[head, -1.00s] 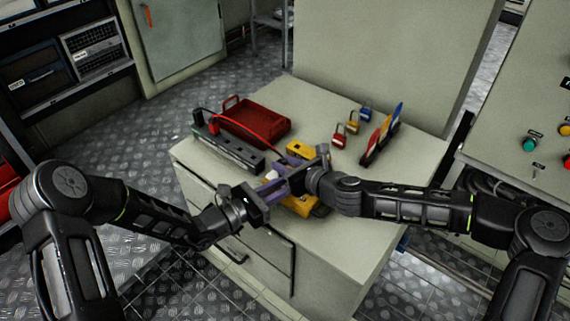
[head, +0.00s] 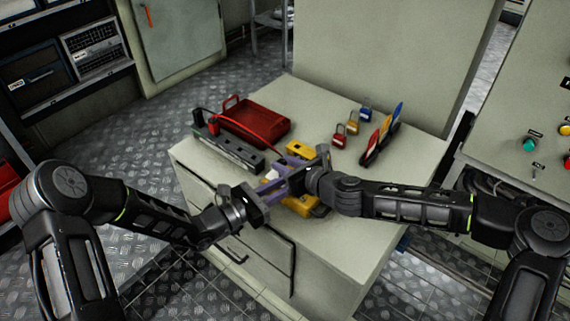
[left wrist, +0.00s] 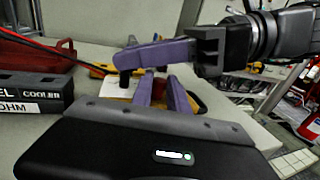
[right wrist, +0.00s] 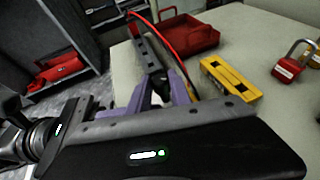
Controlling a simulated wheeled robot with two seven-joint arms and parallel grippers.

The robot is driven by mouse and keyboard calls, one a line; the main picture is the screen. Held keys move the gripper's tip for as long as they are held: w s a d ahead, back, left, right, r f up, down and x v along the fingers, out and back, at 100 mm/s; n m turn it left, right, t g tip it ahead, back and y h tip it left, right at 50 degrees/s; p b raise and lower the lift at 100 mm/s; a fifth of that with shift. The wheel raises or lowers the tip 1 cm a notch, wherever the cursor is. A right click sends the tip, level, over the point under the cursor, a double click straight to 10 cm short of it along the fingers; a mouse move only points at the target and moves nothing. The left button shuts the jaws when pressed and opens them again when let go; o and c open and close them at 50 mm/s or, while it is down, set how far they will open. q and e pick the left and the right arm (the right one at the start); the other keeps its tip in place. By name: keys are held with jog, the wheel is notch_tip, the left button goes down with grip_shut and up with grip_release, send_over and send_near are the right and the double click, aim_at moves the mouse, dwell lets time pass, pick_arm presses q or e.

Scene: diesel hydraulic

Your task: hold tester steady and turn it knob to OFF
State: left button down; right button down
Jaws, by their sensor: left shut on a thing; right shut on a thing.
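The yellow tester (head: 308,209) lies on top of the grey cabinet (head: 375,225), largely hidden by my two grippers. My left gripper (head: 279,183) comes in from the left with purple fingers shut on the tester. My right gripper (head: 291,166) comes in from the right at the same spot, also shut on the tester. In the left wrist view, yellow parts of the tester (left wrist: 196,102) and a small red part show behind and between the purple fingers.
A red tray (head: 255,122) and a dark labelled block (head: 228,147) with a red cable are at the back left of the cabinet top. The front right top is clear.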

jog(key=c, duration=1.2)
grip_release()
